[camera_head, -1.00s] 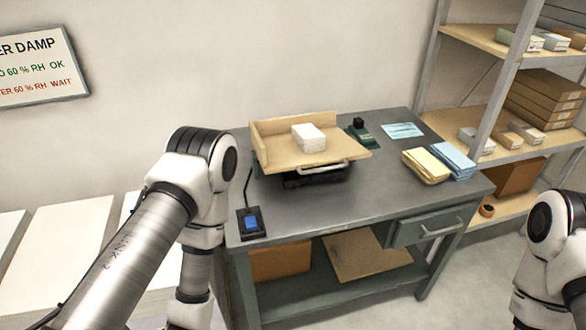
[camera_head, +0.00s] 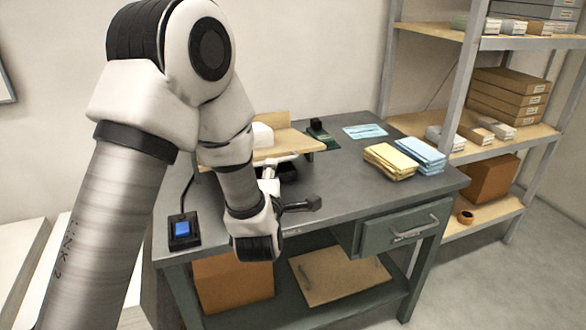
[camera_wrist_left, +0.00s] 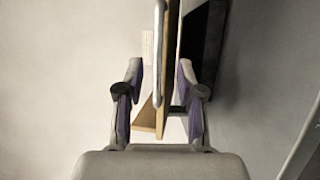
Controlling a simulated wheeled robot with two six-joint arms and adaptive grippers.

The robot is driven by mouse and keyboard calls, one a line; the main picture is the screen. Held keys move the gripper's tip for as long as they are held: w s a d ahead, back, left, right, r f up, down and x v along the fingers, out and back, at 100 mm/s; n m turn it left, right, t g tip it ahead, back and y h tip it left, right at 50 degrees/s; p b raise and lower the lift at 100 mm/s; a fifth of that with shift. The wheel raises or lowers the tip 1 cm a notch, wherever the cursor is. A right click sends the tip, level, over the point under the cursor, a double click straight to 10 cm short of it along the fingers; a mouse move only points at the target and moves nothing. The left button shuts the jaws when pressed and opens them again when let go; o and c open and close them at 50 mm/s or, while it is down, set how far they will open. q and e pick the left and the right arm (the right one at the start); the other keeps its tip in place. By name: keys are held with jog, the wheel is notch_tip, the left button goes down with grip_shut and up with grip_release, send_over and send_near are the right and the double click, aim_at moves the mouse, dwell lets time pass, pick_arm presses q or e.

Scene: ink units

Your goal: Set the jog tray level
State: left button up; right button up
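The jog tray (camera_head: 293,138) is a pale wooden board with raised walls, on a dark base (camera_head: 288,173) on the grey bench. A white paper stack (camera_head: 262,135) lies on it. My left arm hides the tray's left part. In the left wrist view the tray (camera_wrist_left: 167,85) shows edge-on, not quite parallel to the dark base (camera_wrist_left: 202,40), so it looks slightly tilted. Its metal handle (camera_wrist_left: 158,55) runs between the spread fingers of my left gripper (camera_wrist_left: 160,75), with gaps on both sides. In the head view that gripper (camera_head: 270,172) is at the tray's front. My right gripper is out of view.
Yellow (camera_head: 389,160) and blue (camera_head: 422,154) paper stacks lie on the right, a dark green device (camera_head: 320,134) behind. Shelving (camera_head: 480,140) stands right of the bench (camera_head: 335,190).

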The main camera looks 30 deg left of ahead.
pick_arm(q)
jog(key=x, duration=0.6)
jog(key=shift+s+a+p, duration=0.2)
jog(key=shift+a+p, duration=0.05)
jog(key=shift+p, duration=0.05)
jog(key=shift+w, duration=0.25)
jog(key=shift+s+r, duration=0.15)
grip_shut()
jog(key=shift+m+t+y, duration=0.3)
jog(key=shift+t, duration=0.2)
jog(key=f+b, duration=0.2)
jog(key=b, duration=0.1)
jog(key=f+b, duration=0.2)
jog(key=b, duration=0.2)
jog(key=shift+s+d+f, duration=0.2)
jog(key=shift+d, duration=0.05)
jog(key=shift+f+b, duration=0.4)
jog(key=shift+b, duration=0.05)
jog(key=shift+s, duration=0.1)
